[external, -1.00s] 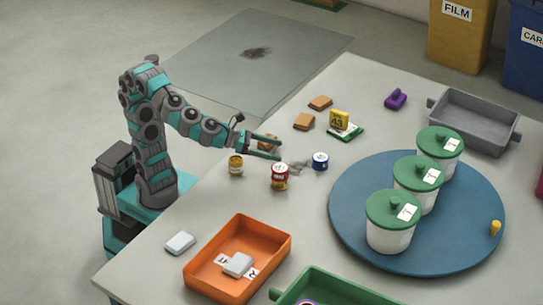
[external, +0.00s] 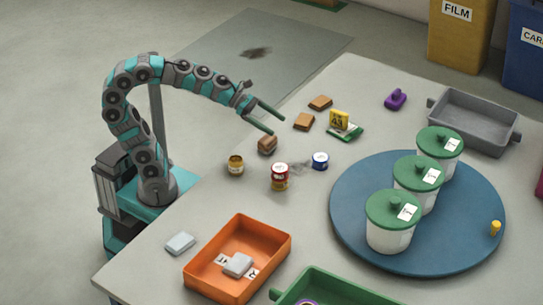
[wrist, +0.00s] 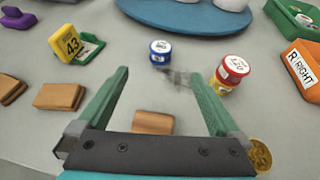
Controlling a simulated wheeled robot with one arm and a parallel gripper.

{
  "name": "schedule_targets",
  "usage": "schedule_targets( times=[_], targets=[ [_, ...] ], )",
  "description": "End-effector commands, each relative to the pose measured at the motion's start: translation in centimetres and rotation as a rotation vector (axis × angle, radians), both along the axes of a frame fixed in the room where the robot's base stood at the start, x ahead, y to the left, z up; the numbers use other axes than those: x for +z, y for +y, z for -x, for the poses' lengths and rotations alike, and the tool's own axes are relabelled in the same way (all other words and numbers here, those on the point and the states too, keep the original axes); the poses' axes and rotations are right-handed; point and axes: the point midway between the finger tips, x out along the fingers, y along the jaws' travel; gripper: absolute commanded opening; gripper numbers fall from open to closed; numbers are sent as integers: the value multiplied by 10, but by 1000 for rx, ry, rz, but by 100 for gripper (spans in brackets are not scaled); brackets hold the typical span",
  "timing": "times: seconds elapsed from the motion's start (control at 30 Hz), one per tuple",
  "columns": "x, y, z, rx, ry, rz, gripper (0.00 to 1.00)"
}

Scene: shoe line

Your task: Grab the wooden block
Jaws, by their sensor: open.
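A brown wooden block (external: 267,145) sits on the table near its left edge. In the wrist view the block (wrist: 152,123) lies between the two finger lines, close to my palm, partly hidden by the gripper's body. My gripper (external: 278,126) is open and empty, raised above the table with its fingers reaching over and past the block. In the wrist view my gripper (wrist: 158,72) has its green fingers spread wide, with nothing held. Two similar flat brown pieces, one (external: 304,121) nearer and one (external: 320,102) farther, lie beyond the block.
Near the block stand a yellow-brown jar (external: 236,165), stacked red and yellow tins (external: 280,176) and a blue tin (external: 320,161). A yellow 43 tag (external: 339,119) stands behind. An orange tray (external: 216,290) is at the front, and a blue turntable (external: 345,220) with lidded tubs is right.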

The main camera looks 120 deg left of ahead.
Motion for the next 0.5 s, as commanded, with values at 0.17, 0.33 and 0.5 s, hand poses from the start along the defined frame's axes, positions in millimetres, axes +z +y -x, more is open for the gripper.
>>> schedule_targets(
  times=[0.17,0.33,0.5],
  targets=[
    [-5,6,28,-51,39,-1,100],
    [-9,3,46,-95,66,5,100],
    [-12,0,60,-123,84,11,100]
  ],
)
